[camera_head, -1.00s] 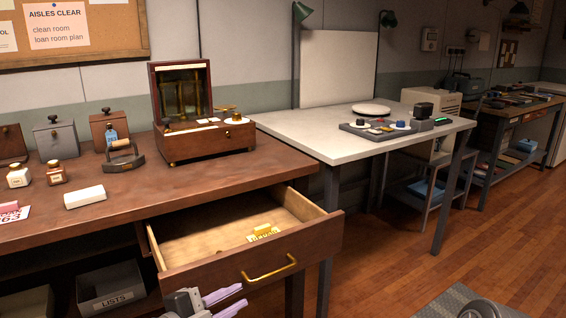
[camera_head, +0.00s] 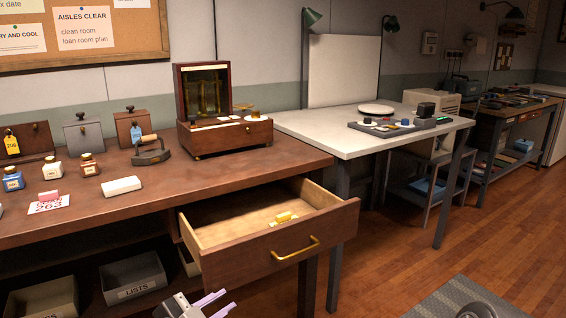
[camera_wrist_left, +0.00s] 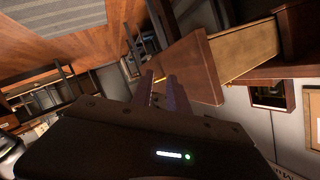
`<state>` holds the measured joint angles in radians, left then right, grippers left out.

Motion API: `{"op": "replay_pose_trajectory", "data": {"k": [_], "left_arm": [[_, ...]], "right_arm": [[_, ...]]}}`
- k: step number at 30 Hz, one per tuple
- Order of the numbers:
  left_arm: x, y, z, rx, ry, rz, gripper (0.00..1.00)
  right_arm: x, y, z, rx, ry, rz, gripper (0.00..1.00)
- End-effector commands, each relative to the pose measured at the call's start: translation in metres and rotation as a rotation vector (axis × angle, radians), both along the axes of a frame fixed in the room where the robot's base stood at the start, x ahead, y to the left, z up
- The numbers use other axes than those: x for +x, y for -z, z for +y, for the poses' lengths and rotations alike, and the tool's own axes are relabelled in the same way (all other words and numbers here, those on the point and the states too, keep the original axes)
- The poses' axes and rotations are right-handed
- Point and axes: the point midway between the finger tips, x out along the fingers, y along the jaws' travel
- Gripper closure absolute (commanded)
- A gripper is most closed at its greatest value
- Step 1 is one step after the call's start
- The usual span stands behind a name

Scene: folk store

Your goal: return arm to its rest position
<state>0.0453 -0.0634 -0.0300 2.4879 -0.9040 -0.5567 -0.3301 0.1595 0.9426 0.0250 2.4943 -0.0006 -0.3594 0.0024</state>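My left gripper (camera_head: 214,305) is at the bottom of the head view, in front of the wooden bench and below the open drawer. Its two pale fingers are apart with nothing between them. In the left wrist view the fingers (camera_wrist_left: 162,92) also show apart and empty, with the brown drawer front (camera_wrist_left: 200,68) beyond them. A small grey part (camera_head: 478,311) at the bottom right edge of the head view may belong to my right arm. Its fingers are not visible.
The drawer (camera_head: 290,250) is pulled out and holds a small yellow item (camera_head: 284,217). The bench (camera_head: 150,205) carries bottles, a white block (camera_head: 122,186) and an open wooden case (camera_head: 225,138). A grey bin (camera_head: 135,278) is under it. Open floor (camera_head: 400,265) lies to the right.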

Motion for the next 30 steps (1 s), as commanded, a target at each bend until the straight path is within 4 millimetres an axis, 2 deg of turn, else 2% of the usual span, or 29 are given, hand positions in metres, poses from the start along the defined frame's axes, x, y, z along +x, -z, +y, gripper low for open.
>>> {"op": "replay_pose_trajectory", "data": {"k": [6,8,11,14,15,18,21,27,29,30], "left_arm": [[0.002,0.078,0.004,-0.213,-0.179,0.303,0.8],[-0.002,0.105,0.004,-0.267,-0.234,0.397,0.8],[-0.016,0.157,0.002,-0.357,-0.34,0.576,0.8],[-0.045,0.223,-0.005,-0.445,-0.475,0.794,0.8],[-0.061,0.249,-0.008,-0.473,-0.532,0.883,0.8],[-0.103,0.303,-0.017,-0.517,-0.658,1.075,0.8],[-0.144,0.342,-0.026,-0.524,-0.746,1.22,0.8],[-0.22,0.394,-0.047,-0.482,-0.821,1.43,0.8],[-0.242,0.405,-0.053,-0.461,-0.822,1.484,0.8],[-0.251,0.402,-0.054,-0.457,-0.827,1.505,0.8]], "right_arm": [[0.0,0.0,0.0,0.0,0.0,0.0,0.64],[0.0,0.0,0.0,0.0,0.0,0.0,0.64],[0.0,0.0,0.0,0.0,0.0,0.0,0.64],[0.0,0.0,0.0,0.0,0.0,0.0,0.64],[0.0,0.0,0.0,0.0,0.0,0.0,0.64],[0.0,0.0,0.0,0.0,0.0,0.0,0.64],[0.0,0.0,0.0,0.0,0.0,0.0,0.64],[0.0,0.0,0.0,0.0,0.0,0.0,0.64],[0.0,0.0,0.0,0.0,0.0,0.0,0.64],[0.0,-0.008,0.0,0.0,0.001,0.001,0.64]]}}
